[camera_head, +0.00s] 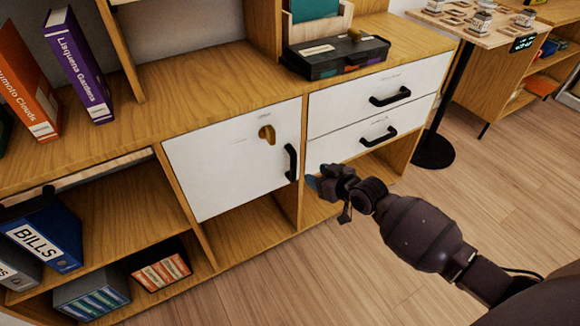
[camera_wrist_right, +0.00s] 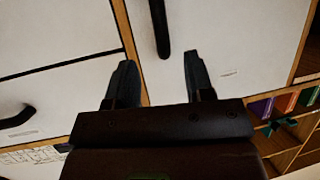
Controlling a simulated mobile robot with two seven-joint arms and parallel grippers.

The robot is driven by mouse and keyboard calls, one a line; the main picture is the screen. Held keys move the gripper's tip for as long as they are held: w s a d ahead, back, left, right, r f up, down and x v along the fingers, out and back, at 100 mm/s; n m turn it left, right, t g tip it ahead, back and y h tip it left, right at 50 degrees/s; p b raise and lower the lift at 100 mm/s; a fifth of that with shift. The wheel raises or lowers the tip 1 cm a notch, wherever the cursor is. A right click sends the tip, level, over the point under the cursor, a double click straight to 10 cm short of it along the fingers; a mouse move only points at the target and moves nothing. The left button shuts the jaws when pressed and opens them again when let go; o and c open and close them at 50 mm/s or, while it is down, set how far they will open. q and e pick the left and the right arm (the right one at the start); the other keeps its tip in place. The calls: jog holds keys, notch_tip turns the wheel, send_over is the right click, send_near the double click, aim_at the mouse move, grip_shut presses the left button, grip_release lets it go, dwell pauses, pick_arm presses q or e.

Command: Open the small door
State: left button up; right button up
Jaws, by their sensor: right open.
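The small white door (camera_head: 225,165) is shut in the wooden cabinet, with a black vertical handle (camera_head: 291,163) near its right edge. In the right wrist view the door (camera_wrist_right: 230,45) fills the upper middle, and its handle (camera_wrist_right: 160,28) appears beyond the fingertips, roughly in line with the gap between them. My right gripper (camera_head: 314,184) is just right of and below the handle in the head view. In the wrist view its two fingers (camera_wrist_right: 156,58) are apart with nothing between them; it does not appear to touch the handle. My left gripper is out of view.
Two white drawers (camera_head: 375,105) with black handles are right of the door. A black box (camera_head: 335,56) sits on the cabinet top. Books (camera_head: 78,65) and blue binders (camera_head: 42,235) are at left. A small table (camera_head: 470,25) stands at upper right. The wooden floor is clear.

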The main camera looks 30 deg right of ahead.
aim_at(294, 177)
jog(key=shift+b+x, duration=1.9)
jog(key=shift+x, duration=3.6)
jog(key=shift+w+r, duration=0.1)
jog(key=shift+r, duration=0.1)
grip_shut()
